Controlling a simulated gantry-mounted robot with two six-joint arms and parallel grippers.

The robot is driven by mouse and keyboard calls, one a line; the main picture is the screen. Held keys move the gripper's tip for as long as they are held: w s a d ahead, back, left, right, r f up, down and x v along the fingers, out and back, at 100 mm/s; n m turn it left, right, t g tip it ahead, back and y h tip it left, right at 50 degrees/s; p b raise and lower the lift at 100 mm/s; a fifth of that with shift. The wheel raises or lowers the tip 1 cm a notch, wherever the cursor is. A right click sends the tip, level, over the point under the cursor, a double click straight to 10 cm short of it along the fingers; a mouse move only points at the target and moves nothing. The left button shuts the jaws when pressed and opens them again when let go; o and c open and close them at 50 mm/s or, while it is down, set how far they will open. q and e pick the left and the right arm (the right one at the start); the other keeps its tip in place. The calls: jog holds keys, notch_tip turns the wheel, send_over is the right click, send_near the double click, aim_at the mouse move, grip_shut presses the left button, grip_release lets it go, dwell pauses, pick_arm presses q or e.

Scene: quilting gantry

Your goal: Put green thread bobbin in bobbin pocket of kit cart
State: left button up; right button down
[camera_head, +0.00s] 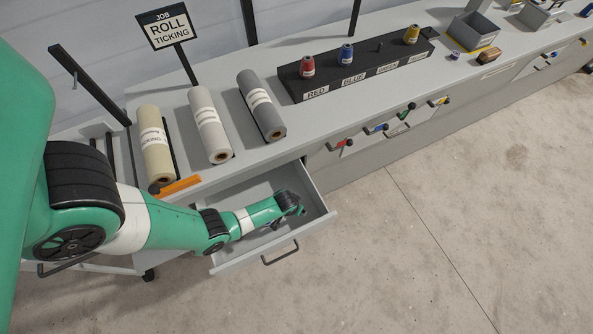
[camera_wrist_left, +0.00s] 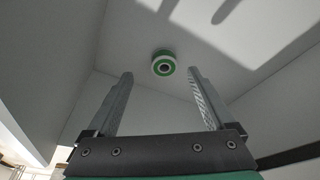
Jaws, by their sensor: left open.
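The green thread bobbin (camera_wrist_left: 163,63), a small round green and white piece with a dark centre, lies inside an open grey drawer (camera_head: 322,222). It shows in the left wrist view, just beyond and between my fingertips, and is hidden in the head view. My left gripper (camera_head: 299,208) reaches down into the drawer. In the left wrist view the left gripper (camera_wrist_left: 160,75) has its two fingers wide apart, with nothing between them. A wheeled frame at the lower left, perhaps the kit cart (camera_head: 120,262), is mostly behind my arm. I cannot make out its bobbin pocket. My right gripper is not in view.
A black rack (camera_head: 352,75) holds red, blue and yellow thread spools, with one bare peg. Three fabric rolls (camera_head: 209,125) lie on the counter beside a ROLL TICKING sign (camera_head: 168,27). Drawer walls surround my left gripper.

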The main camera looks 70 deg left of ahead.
pick_arm(q)
jog(key=b+x, duration=0.2)
jog(key=x, duration=0.1)
jog(key=b+x, duration=0.1)
jog(key=x, duration=0.1)
jog(key=shift+s+a, duration=0.1)
jog(key=shift+a, duration=0.3)
grip_shut()
notch_tip(320, 180, up, 29)
jog(key=p, duration=2.6)
